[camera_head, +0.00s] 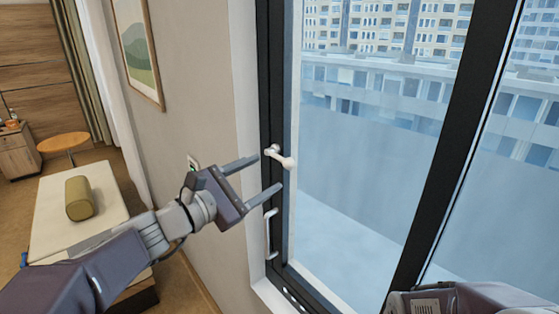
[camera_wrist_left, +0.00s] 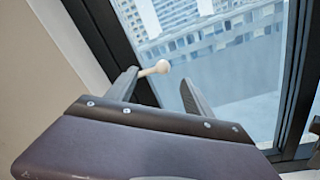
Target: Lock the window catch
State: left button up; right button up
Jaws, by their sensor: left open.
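The window catch (camera_head: 281,157) is a pale handle on the dark window frame, with its lever pointing right and slightly down. My left gripper (camera_head: 259,175) is open in front of the frame, its upper fingertip close to the catch and its lower fingertip below it. In the left wrist view the catch (camera_wrist_left: 155,68) lies near the tip of the left finger, with its knob toward the space between the fingers. I cannot tell if the finger touches it. My left gripper (camera_wrist_left: 158,88) holds nothing. My right gripper is not in view; part of my right arm shows at bottom right.
A vertical pull handle (camera_head: 269,233) is fixed on the frame below the catch. The dark window frame (camera_head: 271,110) meets a pale wall (camera_head: 205,100).

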aim_at(284, 161)
pick_arm(q)
jog(key=p+x, duration=0.3)
jog(key=x, duration=0.5)
jog(key=shift+w+d, duration=0.3)
jog(key=shift+w, duration=0.2)
jog(key=shift+s, duration=0.1)
jog(key=shift+c, duration=1.2)
grip_shut()
jog(key=shift+f, duration=0.35)
